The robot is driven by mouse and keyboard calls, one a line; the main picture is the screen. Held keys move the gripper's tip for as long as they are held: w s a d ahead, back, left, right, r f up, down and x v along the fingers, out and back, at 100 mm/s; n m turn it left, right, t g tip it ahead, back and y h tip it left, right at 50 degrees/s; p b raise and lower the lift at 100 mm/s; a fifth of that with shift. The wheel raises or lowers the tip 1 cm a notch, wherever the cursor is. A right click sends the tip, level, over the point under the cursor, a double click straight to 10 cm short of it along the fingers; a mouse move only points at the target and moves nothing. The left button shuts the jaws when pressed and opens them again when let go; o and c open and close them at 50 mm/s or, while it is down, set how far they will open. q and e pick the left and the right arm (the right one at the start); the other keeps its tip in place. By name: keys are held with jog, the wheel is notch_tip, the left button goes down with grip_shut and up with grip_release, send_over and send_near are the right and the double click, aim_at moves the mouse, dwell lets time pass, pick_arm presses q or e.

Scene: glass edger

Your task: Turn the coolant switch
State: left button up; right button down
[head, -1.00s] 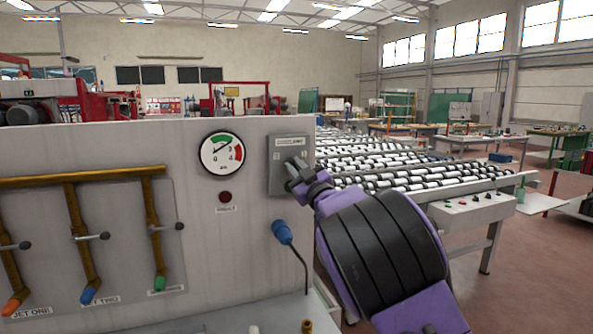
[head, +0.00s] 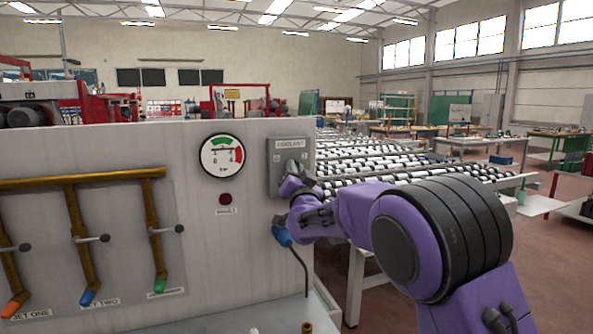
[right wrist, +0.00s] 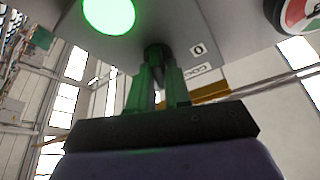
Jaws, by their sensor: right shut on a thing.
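The grey coolant switch box (head: 274,178) is on the upright machine panel, right of the pressure gauge (head: 222,156). My right gripper (head: 293,172) is at its face and covers its lower part. In the right wrist view, my right gripper (right wrist: 158,88) has both fingers shut on the dark switch knob (right wrist: 155,52), with a "0" label beside it. A bright green lamp (right wrist: 108,12) glows on the box in that view. It is hidden behind my gripper in the head view. My left gripper is not in view.
A blue-tipped bent nozzle (head: 282,236) stands close below my right wrist. A dark red lamp (head: 225,199) is under the gauge. Three brass pipes with valve levers (head: 92,239) are at left. A roller conveyor (head: 400,165) extends behind on the right.

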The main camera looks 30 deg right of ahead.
jog(key=shift+m+g+h, duration=0.5)
jog(key=shift+m+g, duration=0.1)
jog(key=shift+m, duration=1.1)
jog(key=shift+f+m, duration=0.1)
jog(key=shift+m, duration=0.2)
jog(key=c, duration=1.2)
grip_release()
jog(key=shift+o, duration=0.2)
jog(key=b+v, duration=0.2)
jog(key=v, duration=0.8)
jog(key=shift+s+a, duration=0.15)
jog(key=shift+a, duration=0.1)
